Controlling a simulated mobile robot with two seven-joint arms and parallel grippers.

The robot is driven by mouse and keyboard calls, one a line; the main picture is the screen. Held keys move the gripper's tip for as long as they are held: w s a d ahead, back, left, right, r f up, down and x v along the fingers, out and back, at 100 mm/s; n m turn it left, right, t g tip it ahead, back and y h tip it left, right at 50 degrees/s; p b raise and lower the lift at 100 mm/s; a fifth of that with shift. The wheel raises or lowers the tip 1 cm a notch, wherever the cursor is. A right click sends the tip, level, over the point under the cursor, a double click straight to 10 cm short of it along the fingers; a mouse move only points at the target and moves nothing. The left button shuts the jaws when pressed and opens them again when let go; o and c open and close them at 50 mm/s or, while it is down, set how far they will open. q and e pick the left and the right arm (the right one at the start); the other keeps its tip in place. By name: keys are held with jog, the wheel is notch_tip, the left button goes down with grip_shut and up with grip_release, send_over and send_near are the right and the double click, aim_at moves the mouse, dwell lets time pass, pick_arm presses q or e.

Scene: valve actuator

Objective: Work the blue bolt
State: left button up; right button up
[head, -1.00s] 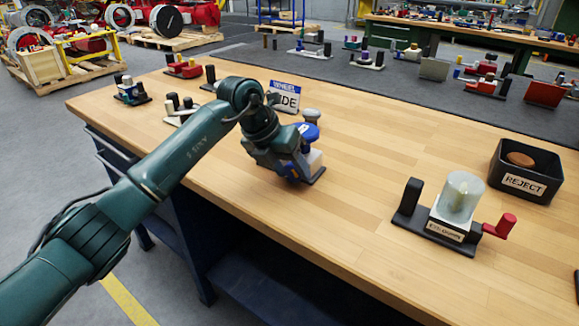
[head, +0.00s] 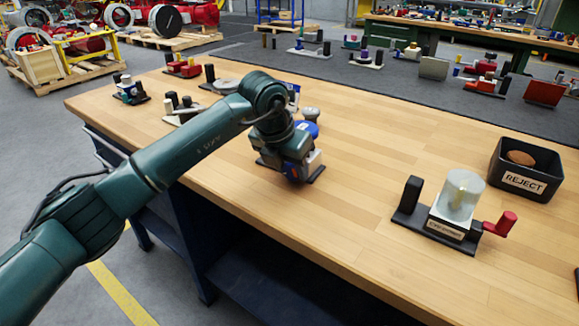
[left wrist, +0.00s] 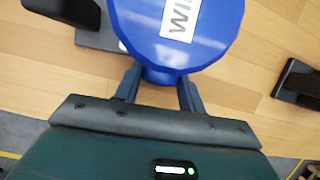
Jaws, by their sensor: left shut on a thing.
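The blue bolt (left wrist: 180,35) fills the top middle of the left wrist view, with a round blue head and a white label reading "WI", the rest cut off. My left gripper (left wrist: 160,88) has a finger on either side of its narrower blue part and is shut on it. In the head view, my left gripper (head: 292,165) is at the fixture near the bench's front edge. Part of the blue head (head: 309,127) shows behind it; the grasp itself is hidden by my wrist. My right gripper is not in view.
A fixture with a clear dome (head: 461,195) and a red-handled crank (head: 501,223) stands to the right. Behind it is a black REJECT bin (head: 525,182) with a brown round thing inside. Several small fixtures stand at the back left. The bench (head: 370,170) between is clear.

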pick_arm(q)
jog(key=shift+d+t+y+b, duration=0.1)
jog(key=shift+t+y+b, duration=0.3)
jog(key=shift+y, duration=0.1)
jog(key=shift+s+d+t+y, duration=0.1)
jog(key=shift+t+y, duration=0.2)
jog(key=shift+y, duration=0.1)
jog(key=shift+m+b, duration=0.3)
jog(key=shift+b, duration=0.1)
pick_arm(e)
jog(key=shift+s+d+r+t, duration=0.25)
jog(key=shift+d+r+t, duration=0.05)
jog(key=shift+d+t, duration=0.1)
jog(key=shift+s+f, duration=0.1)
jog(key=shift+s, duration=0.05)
pick_arm(q)
jog(key=o, duration=0.7)
jog(key=shift+r, duration=0.1)
